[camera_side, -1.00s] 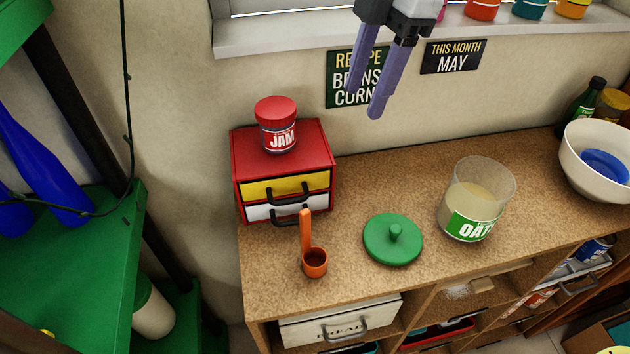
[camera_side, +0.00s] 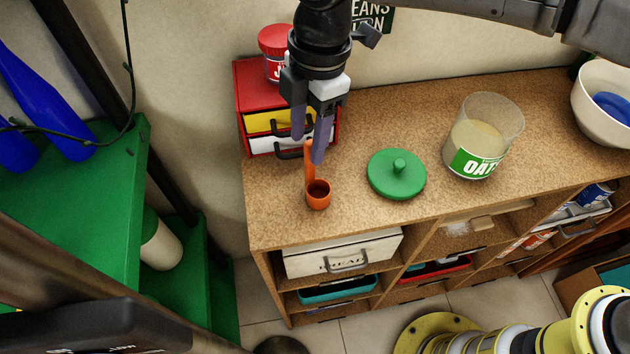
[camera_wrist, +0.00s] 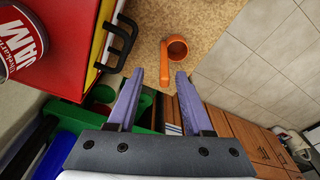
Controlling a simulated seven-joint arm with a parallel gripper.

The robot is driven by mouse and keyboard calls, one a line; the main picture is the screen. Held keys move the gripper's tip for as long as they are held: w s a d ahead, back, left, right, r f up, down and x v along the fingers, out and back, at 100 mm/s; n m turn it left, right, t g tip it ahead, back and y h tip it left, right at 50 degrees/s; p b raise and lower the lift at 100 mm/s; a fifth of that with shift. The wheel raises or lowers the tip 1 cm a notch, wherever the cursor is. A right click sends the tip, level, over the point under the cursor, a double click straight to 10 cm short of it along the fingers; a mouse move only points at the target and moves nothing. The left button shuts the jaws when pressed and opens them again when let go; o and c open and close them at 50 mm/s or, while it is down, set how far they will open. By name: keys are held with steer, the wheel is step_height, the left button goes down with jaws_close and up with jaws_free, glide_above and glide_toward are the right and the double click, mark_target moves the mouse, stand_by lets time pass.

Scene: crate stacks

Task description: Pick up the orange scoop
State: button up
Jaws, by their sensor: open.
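The orange scoop (camera_side: 318,194) lies on the brown speckled counter, in front of the small red drawer box. Its round cup is nearest the counter's front edge and its handle points back toward the box. My gripper (camera_side: 310,150) is open, with its two purple fingers pointing down over the handle end. In the wrist view the scoop (camera_wrist: 177,48) lies beyond the fingertips, and its handle is roughly in line with the gap between my open fingers (camera_wrist: 158,78). Nothing is between the fingers. I cannot tell the exact height of the fingertips above the handle.
The red drawer box (camera_side: 246,100) with black handles stands close behind, with a jam jar (camera_side: 272,42) on top. A green lid (camera_side: 396,178) lies to the right, then an oat jar (camera_side: 483,135) and a white bowl (camera_side: 590,105). The counter's front edge is close to the scoop.

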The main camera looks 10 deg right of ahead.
mark_target(306, 179)
steer(key=shift+s+a+f, duration=0.1)
steer(key=shift+s+f, duration=0.1)
steer(key=shift+f, duration=1.1)
steer(key=shift+s+f, duration=0.15)
steer(key=shift+f, duration=1.15)
jaws_close()
